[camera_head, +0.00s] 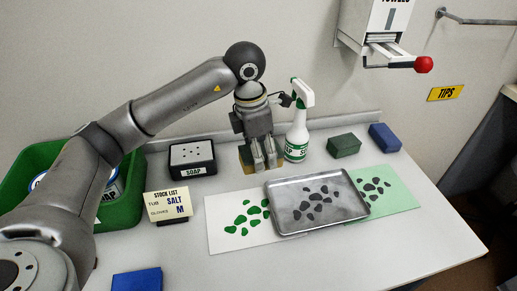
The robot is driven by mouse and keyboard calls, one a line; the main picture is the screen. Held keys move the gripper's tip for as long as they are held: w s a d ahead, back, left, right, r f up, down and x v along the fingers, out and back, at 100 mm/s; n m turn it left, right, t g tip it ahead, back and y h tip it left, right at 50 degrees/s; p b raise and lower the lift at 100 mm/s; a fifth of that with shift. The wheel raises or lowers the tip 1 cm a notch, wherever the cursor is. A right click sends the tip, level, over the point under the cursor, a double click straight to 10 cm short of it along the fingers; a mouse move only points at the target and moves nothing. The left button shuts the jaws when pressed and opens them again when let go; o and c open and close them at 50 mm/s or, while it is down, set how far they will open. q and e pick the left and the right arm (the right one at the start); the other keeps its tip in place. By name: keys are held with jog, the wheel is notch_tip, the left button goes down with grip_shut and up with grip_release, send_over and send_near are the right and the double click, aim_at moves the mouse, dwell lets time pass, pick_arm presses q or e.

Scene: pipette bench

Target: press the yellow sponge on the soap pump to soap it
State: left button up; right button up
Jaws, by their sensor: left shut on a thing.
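My left gripper (264,163) points down near the back of the bench, shut on the yellow sponge (245,157). Only part of the sponge shows, at the left of the fingers. The soap pump (193,172) is a black box with a white dotted top and a SOAP label. It stands a little left of the sponge, with a gap between them. My right gripper is not in view.
A white and green spray bottle (297,135) stands just right of my left gripper. A metal tray (340,205) lies over two printed sheets. A green sponge (344,145) and two blue ones (384,137) (137,281) lie apart. A stock list card (167,204) stands left, beside a green bin (30,165).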

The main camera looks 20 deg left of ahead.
pick_arm(q)
jog(key=w+a+m+p, duration=0.1)
jog(key=a+p, duration=0.4)
jog(key=a, duration=1.8)
notch_tip(320, 180, down, 6)
jog(key=b, duration=0.5)
jog(key=shift+w+d+r, duration=0.1)
jog(key=shift+d+r, duration=0.05)
jog(key=shift+r, duration=0.05)
jog(key=shift+f+b, duration=0.15)
jog(key=shift+b, duration=0.15)
jog(key=shift+f, duration=0.2)
